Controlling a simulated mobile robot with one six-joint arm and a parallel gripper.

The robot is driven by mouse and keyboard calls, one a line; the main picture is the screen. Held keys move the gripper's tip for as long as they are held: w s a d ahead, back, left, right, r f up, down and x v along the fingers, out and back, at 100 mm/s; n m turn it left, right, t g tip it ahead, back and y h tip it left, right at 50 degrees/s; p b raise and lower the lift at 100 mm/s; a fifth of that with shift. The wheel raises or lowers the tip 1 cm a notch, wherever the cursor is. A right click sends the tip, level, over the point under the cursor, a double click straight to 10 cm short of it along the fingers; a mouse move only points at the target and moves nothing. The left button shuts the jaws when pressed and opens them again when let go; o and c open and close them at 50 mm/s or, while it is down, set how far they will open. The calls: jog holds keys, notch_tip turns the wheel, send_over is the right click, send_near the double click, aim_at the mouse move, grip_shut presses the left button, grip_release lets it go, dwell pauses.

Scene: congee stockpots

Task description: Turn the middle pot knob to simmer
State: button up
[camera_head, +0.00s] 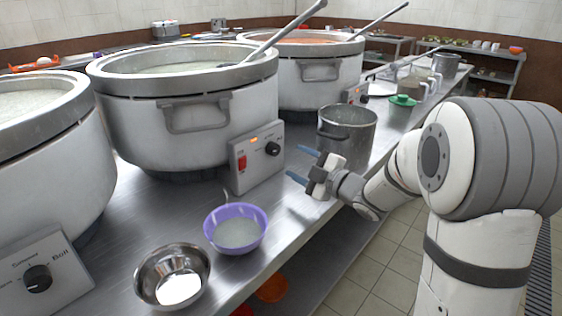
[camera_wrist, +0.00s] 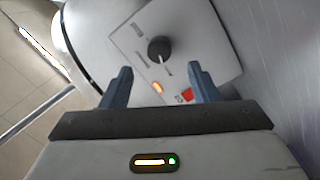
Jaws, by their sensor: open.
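The middle pot (camera_head: 185,110) is a large white stockpot with a grey rim and pale congee in it. Its control box (camera_head: 257,157) stands at its front right, with a black knob (camera_head: 273,149), a lit orange lamp and a red switch (camera_head: 242,163). My gripper (camera_head: 299,165) is open and empty, to the right of the box and apart from it. In the wrist view, the knob (camera_wrist: 159,49) lies beyond and between the two blue fingers (camera_wrist: 160,85), with its pale pointer line visible.
A grey metal pot (camera_head: 346,135) stands just behind my gripper. A purple bowl (camera_head: 236,228) and a steel bowl (camera_head: 172,277) sit near the counter's front edge. Another stockpot with its knob (camera_head: 37,278) is at left, and one with orange contents (camera_head: 300,75) behind.

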aim_at(277, 151)
jog(key=x, duration=0.7)
jog(key=shift+w+a, duration=0.1)
jog(key=c, duration=1)
